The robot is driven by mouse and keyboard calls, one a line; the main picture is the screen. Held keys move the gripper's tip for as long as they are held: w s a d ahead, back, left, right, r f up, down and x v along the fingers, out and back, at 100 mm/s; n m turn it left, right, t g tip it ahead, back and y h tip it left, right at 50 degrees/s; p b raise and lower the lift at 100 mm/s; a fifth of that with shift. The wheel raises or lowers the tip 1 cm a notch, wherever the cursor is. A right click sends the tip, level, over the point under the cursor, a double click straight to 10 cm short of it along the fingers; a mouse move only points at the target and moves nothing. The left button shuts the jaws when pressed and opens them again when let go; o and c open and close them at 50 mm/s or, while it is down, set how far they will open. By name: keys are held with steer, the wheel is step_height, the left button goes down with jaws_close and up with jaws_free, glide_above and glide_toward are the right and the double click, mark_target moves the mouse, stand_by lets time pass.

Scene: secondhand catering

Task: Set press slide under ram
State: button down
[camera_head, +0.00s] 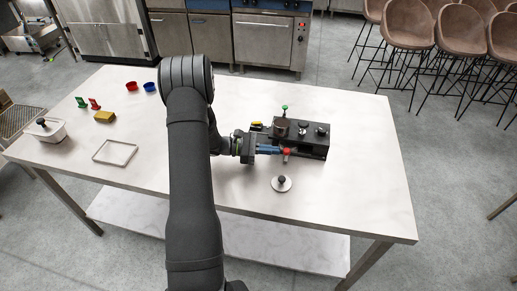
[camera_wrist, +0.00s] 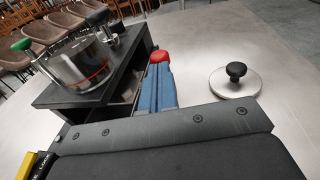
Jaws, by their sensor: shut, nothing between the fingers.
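The black press (camera_head: 312,150) stands on the right half of the table, with a metal cylinder (camera_head: 281,128) and a green-knobbed handle (camera_head: 284,107) on it. A red knob (camera_head: 287,151) sits at its near side; which part carries it, perhaps the slide, is hard to tell. My gripper (camera_head: 276,151) is shut and empty, its blue fingers pointing right, with the tips close to the red knob. In the wrist view the red knob (camera_wrist: 159,56) appears just past the blue fingers (camera_wrist: 157,90); touching or apart is unclear. The slide's position under the ram is hidden.
A round plate with a black knob (camera_head: 282,184) lies nearer the front, clear of the gripper. A wire frame (camera_head: 115,152), yellow block (camera_head: 104,117), red and blue cups (camera_head: 150,87) and a white container (camera_head: 43,129) are on the left. The right table end is clear.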

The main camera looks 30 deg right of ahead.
mark_target(284, 152)
steer(key=shift+s+d, duration=0.3)
steer(key=shift+d, duration=0.05)
steer(key=shift+s+a+x, duration=0.1)
steer(key=shift+s+x, duration=0.05)
steer(key=shift+x, duration=1.1)
steer(key=shift+s+a+x, duration=0.15)
steer(key=shift+s+x, duration=0.05)
steer(key=shift+x, duration=1)
steer(key=shift+r, duration=0.2)
steer(key=v, duration=1.4)
steer(key=shift+w+a, duration=0.25)
steer(key=shift+w, duration=0.05)
steer(key=shift+s+d, duration=0.1)
steer(key=x, duration=1.3)
steer(key=shift+s+d, duration=0.15)
steer(key=shift+d, duration=0.05)
steer(key=c, duration=2.1)
jaws_free()
